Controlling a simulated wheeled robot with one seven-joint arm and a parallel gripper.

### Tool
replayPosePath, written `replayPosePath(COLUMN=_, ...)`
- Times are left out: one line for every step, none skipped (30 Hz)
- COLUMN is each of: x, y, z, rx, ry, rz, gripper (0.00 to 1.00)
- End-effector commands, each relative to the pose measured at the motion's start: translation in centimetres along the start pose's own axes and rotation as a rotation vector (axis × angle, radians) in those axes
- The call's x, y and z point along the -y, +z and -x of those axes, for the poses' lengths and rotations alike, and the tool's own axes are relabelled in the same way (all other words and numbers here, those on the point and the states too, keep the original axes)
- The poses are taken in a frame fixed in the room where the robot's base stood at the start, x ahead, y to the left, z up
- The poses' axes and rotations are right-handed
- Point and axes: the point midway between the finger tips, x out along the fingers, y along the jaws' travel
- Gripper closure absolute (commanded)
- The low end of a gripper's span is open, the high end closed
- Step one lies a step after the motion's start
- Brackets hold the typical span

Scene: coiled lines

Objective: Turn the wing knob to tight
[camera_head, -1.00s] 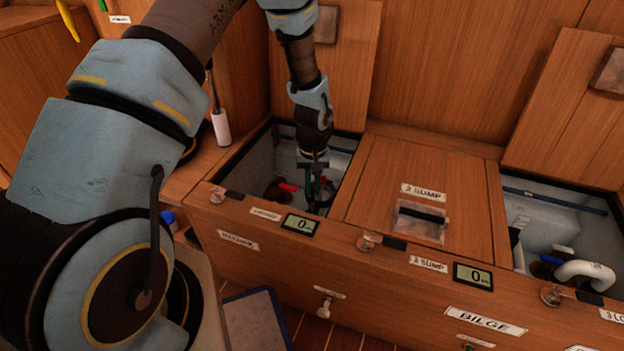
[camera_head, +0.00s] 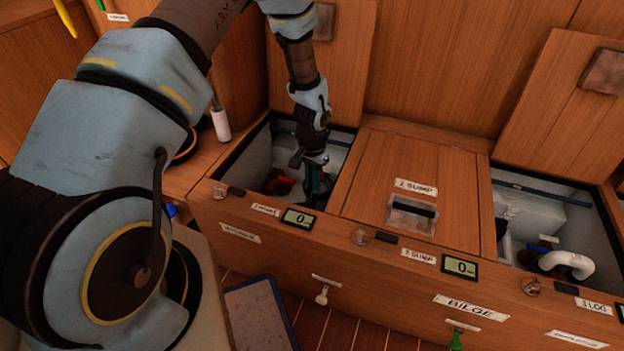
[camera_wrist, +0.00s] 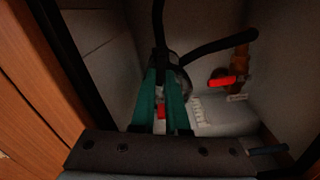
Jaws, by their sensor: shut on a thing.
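My gripper (camera_head: 316,188) reaches down into the left open bilge compartment. In the wrist view its two green fingers (camera_wrist: 160,112) are shut on a small part, which I take to be the wing knob. A red piece (camera_wrist: 160,109) shows between the fingers; most of the part is hidden by them. Just beyond the fingertips is a dark, round, partly clear body (camera_wrist: 180,72) with black hoses. Whether the knob is tight cannot be read from these views.
A red valve handle (camera_wrist: 222,81) on a brass pipe is right of the fingers. The compartment's pale walls and wooden rim are close around my gripper. A closed middle lid (camera_head: 369,190) and another open compartment with a white pipe (camera_head: 567,262) lie to the right.

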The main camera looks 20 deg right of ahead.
Motion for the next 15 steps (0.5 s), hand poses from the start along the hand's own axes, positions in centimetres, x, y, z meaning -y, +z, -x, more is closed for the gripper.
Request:
replayPosePath(x=0.06, y=-0.02, z=0.05, rx=0.000, ry=-0.001, rz=-0.005, gripper=1.00)
replayPosePath(x=0.06, y=-0.03, z=0.05, rx=0.000, ry=-0.001, rz=-0.008, gripper=1.00)
replayPosePath(x=0.06, y=-0.03, z=0.04, rx=-0.001, ry=-0.001, rz=-0.011, gripper=1.00)
replayPosePath(x=0.06, y=-0.03, z=0.03, rx=-0.001, ry=-0.001, rz=-0.012, gripper=1.00)
replayPosePath(x=0.05, y=-0.03, z=0.03, rx=-0.001, ry=-0.001, rz=-0.013, gripper=1.00)
replayPosePath(x=0.05, y=-0.03, z=0.02, rx=-0.001, ry=-0.001, rz=-0.014, gripper=1.00)
replayPosePath(x=0.05, y=-0.03, z=0.02, rx=-0.001, ry=-0.001, rz=-0.014, gripper=1.00)
replayPosePath(x=0.05, y=-0.03, z=0.02, rx=-0.001, ry=-0.001, rz=-0.014, gripper=1.00)
replayPosePath(x=0.05, y=-0.03, z=0.02, rx=-0.001, ry=-0.001, rz=-0.014, gripper=1.00)
replayPosePath(x=0.05, y=-0.03, z=0.02, rx=-0.001, ry=-0.001, rz=-0.014, gripper=1.00)
replayPosePath(x=0.05, y=-0.03, z=0.02, rx=-0.001, ry=-0.001, rz=-0.014, gripper=1.00)
replayPosePath(x=0.05, y=-0.04, z=0.02, rx=-0.001, ry=-0.001, rz=-0.014, gripper=1.00)
replayPosePath(x=0.05, y=-0.04, z=0.02, rx=-0.001, ry=-0.001, rz=-0.014, gripper=1.00)
replayPosePath(x=0.05, y=-0.04, z=0.02, rx=-0.001, ry=-0.001, rz=-0.014, gripper=1.00)
replayPosePath(x=0.05, y=-0.04, z=0.02, rx=-0.001, ry=-0.001, rz=-0.014, gripper=0.84)
